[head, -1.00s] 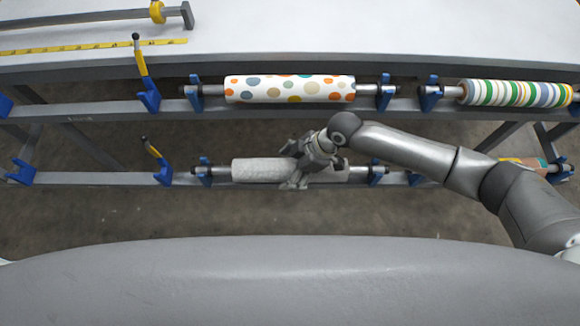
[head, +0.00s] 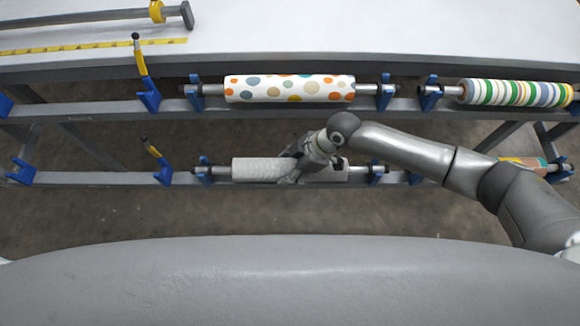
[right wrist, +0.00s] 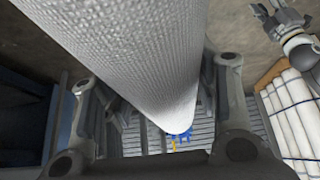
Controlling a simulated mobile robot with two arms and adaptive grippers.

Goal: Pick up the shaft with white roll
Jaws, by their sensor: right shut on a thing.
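The white roll (head: 258,169) is on its shaft on the lower rail, lying across blue holders at both ends, the left one (head: 202,172) and the right one (head: 376,172). My right gripper (head: 300,172) is shut around the roll near its middle and hides part of it. In the right wrist view the textured white roll (right wrist: 135,60) runs between the two fingers, one on each side.
A dotted roll (head: 290,89) lies on the upper rail just above, with a striped roll (head: 515,93) to its right. Another roll (head: 525,163) is at the lower right. A white table (head: 300,30) is behind. Open floor lies in front of the lower rail.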

